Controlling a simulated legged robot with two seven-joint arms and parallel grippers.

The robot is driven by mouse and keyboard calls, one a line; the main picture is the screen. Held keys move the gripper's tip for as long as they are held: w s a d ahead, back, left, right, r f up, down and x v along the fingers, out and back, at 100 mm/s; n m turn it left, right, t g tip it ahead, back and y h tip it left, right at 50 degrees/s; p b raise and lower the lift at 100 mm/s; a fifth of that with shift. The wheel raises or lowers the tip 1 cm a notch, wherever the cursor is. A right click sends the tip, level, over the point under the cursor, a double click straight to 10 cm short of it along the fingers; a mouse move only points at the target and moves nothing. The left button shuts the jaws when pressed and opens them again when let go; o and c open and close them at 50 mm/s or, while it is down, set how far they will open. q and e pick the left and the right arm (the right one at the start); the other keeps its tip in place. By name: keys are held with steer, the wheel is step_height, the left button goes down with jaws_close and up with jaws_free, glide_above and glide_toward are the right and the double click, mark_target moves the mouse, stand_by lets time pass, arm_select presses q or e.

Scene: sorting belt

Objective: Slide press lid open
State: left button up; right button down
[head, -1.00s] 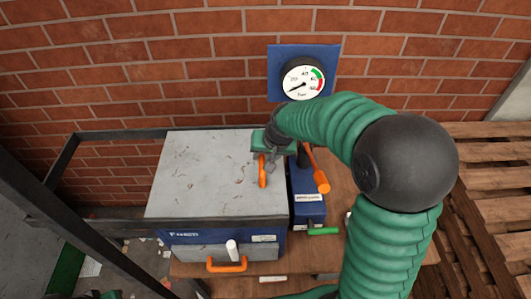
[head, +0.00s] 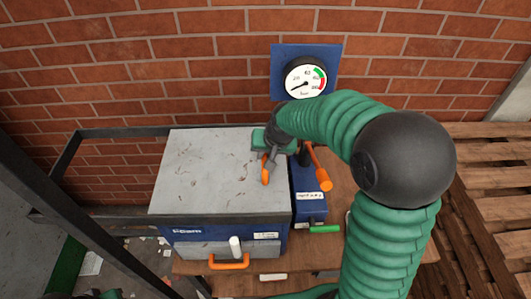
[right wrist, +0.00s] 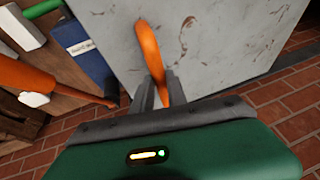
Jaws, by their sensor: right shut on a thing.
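The press is a blue box (head: 185,232) with a flat, scuffed grey lid (head: 205,175) covering its top. An upright orange handle (head: 265,172) stands near the lid's right edge. My right gripper (head: 268,156) reaches over from the right and is shut on this handle. In the right wrist view, the fingers (right wrist: 154,92) close around the lower part of the orange handle (right wrist: 149,48), above the grey lid (right wrist: 205,45). Part of the grip is hidden by the gripper itself. My left gripper cannot be made out.
Dark rails (head: 105,213) extend left from the press, with open space between them. A pressure gauge (head: 305,79) hangs on the brick wall. Right of the lid are an orange lever (head: 324,180), a blue block (head: 308,203) and a green handle (head: 324,229). A drawer with an orange pull (head: 229,263) is in front.

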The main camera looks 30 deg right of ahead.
steer(key=shift+w+d+r, duration=0.1)
steer(key=shift+w+r, duration=0.05)
steer(key=shift+r, duration=0.05)
stand_by(0.6)
